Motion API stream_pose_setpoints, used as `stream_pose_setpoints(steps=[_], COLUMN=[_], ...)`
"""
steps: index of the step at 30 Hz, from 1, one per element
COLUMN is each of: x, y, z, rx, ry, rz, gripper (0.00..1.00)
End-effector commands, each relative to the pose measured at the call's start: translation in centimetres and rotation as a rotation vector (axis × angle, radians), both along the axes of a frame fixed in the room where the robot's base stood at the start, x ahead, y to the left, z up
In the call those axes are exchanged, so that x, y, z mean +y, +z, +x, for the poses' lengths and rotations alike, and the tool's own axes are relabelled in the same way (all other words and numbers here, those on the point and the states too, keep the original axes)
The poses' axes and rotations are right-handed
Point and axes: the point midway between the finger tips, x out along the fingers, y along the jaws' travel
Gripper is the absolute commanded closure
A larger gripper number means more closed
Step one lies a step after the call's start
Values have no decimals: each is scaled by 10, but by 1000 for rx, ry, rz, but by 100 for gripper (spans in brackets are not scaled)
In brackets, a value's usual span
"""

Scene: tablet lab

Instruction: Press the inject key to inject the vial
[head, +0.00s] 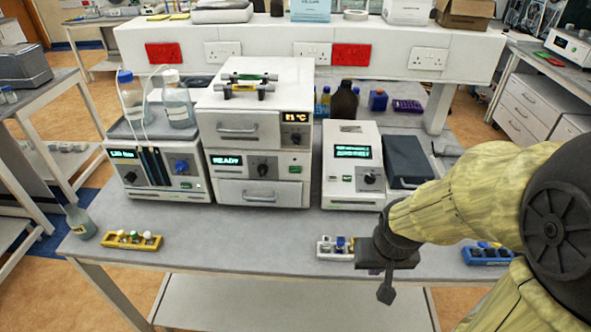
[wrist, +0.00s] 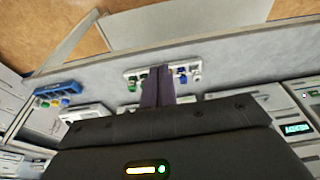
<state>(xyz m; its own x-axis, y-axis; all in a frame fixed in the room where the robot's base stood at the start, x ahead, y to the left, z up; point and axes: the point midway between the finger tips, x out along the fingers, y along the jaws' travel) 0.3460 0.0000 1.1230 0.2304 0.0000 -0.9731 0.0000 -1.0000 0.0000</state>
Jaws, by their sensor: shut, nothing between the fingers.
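My gripper (head: 386,290) hangs at the bench's front edge, in front of the white vial rack (head: 326,255) and well short of the instruments. In the wrist view its fingers (wrist: 158,80) are together with nothing held, and they cover part of the white rack (wrist: 132,83). The stacked instrument (head: 258,140) stands mid-bench; its middle unit shows READY and has a knob and small keys. The white unit (head: 350,140) to its right has a green display, a knob and small keys. Labels are too small to tell which key is inject. No vial is visible inside an instrument.
A pump unit (head: 155,165) with bottles on top stands left of the stack. The bench front between the yellow and white racks is clear.

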Motion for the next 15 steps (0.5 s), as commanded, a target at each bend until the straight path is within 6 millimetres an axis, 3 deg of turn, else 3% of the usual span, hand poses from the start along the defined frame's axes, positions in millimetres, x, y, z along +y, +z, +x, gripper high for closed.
stream_pose_setpoints(steps=[4,7,11,15], x=[0,1,4,21], y=[-3,-9,-19,-28], z=[8,28,70,123], rx=[-24,-84,-226,-411], ry=[-2,-2,-5,11], rz=[-4,-9,0,60], gripper=[100,100,100,100])
